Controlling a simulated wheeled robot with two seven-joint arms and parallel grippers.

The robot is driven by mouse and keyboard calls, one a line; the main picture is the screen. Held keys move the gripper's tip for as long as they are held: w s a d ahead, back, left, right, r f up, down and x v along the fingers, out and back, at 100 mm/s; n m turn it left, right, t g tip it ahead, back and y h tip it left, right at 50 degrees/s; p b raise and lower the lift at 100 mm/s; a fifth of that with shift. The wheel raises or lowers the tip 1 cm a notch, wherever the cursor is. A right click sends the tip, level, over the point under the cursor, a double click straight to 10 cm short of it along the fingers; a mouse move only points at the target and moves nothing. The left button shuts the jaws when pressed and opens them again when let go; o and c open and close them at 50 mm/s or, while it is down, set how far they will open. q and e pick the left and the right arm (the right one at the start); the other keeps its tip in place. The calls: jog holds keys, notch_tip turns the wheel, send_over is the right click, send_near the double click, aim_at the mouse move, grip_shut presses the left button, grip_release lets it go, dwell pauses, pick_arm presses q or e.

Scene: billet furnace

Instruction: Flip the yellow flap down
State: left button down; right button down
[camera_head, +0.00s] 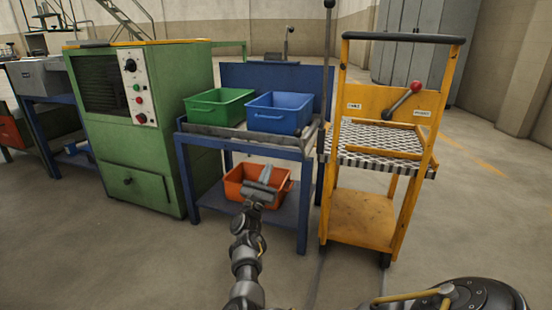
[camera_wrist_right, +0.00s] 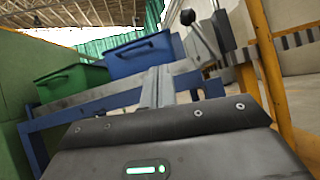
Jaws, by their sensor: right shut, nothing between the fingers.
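The yellow trolley (camera_head: 362,215) stands right of the blue table. An upright yellow panel (camera_head: 375,105) with small labels and a red-knobbed lever (camera_head: 403,101) rises at its back. A yellow bar frame (camera_head: 378,148) lies across its checkered shelf. I cannot tell which of these is the flap. My right gripper (camera_head: 265,174) is shut and empty, in front of the blue table and orange bin, left of the trolley and apart from it. Its fingers (camera_wrist_right: 158,88) also show in the right wrist view, with a yellow post (camera_wrist_right: 266,62) to the right. My left gripper is out of view.
The blue table (camera_head: 250,146) carries a green bin (camera_head: 218,106) and a blue bin (camera_head: 279,113); an orange bin (camera_head: 240,186) sits on its lower shelf. A tall dark-knobbed lever (camera_head: 328,60) stands between table and trolley. A green furnace cabinet (camera_head: 150,165) is left. The front floor is open.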

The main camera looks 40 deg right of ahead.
jog(key=shift+a+f, duration=0.45)
jog(key=shift+a, duration=0.25)
